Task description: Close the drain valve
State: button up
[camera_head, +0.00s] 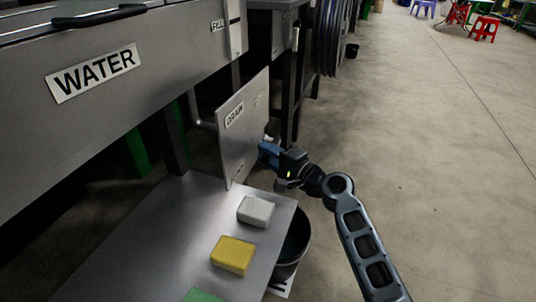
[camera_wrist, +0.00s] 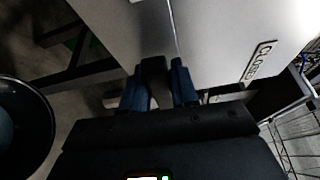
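The drain panel is an upright grey metal plate (camera_head: 243,145) with a "DRAIN" label (camera_head: 235,117). In the wrist view a "CLOSED" label (camera_wrist: 258,62) sits at the right on a grey face. My gripper (camera_head: 268,150) is at the right side of the plate in the head view, with blue fingers pointing at it. In the wrist view my gripper (camera_wrist: 160,85) has its fingers apart, with a dark block, perhaps the valve handle (camera_wrist: 154,72), between them. I cannot tell whether the fingers press on it. The valve body is hidden.
A grey shelf (camera_head: 130,250) holds a white block (camera_head: 255,211), a yellow block (camera_head: 233,255) and a green block (camera_head: 204,296). A black bucket (camera_head: 296,243) stands beside it. A tank labelled "WATER" (camera_head: 95,73) is at the upper left. The floor (camera_head: 430,170) at the right is clear.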

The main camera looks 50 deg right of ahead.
grip_shut()
